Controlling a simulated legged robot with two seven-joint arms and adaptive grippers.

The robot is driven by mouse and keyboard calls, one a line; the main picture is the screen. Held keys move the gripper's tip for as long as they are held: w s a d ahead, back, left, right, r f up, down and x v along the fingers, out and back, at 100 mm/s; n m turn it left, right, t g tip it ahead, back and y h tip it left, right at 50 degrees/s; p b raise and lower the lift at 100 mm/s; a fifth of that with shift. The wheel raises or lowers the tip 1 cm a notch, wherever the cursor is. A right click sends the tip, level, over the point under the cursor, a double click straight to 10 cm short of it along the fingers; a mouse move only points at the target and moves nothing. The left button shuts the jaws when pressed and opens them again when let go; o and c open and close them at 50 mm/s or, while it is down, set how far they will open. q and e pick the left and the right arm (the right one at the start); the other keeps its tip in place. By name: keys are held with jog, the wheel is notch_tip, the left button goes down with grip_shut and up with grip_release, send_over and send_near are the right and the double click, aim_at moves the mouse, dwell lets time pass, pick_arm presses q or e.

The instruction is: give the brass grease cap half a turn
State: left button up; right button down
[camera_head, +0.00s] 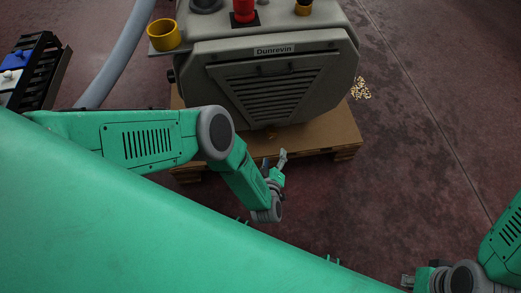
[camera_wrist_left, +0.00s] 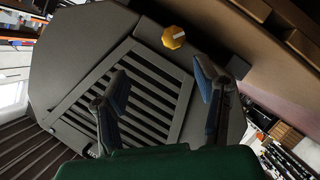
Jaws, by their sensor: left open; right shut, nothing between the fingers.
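A faceted brass-yellow cap (camera_wrist_left: 173,37) with a pale line across its face sits on the grey machine front, beside the slatted vent, in the left wrist view. I take it to be the grease cap; I cannot make it out clearly in the head view. My left gripper (camera_head: 274,161) is open in front of the machine's lower front. In the left wrist view its two blue-padded fingers (camera_wrist_left: 160,76) are spread, with the cap beyond their tips and nothing between them. My right gripper (camera_head: 407,281) is shut and empty at the bottom right, away from the machine.
The grey machine (camera_head: 325,72) stands on a wooden pallet (camera_head: 338,138). A yellow cup (camera_head: 163,35) and a red fitting (camera_head: 243,9) are on its top side. A grey hose (camera_head: 119,55) and a black rack (camera_head: 44,75) lie left. Floor at right is mostly clear, with scattered pale bits (camera_head: 361,88).

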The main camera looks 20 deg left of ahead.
pick_arm(q)
jog(key=s+a+r+m+g+h+p, duration=0.1)
jog(key=s+r+m+g+h+p, duration=0.1)
jog(key=r+p, duration=0.4)
jog(key=s+a+r+m+g+h+p, duration=0.1)
jog(key=s+r+m+g+h+p, duration=0.2)
jog(key=r, duration=0.8)
jog(key=s+m+g+p, duration=0.1)
jog(key=s+m+p, duration=0.1)
jog(key=m+p, duration=0.1)
jog(key=shift+r+m+p, duration=0.4)
jog(key=shift+p, duration=0.25)
jog(key=shift+s, duration=0.1)
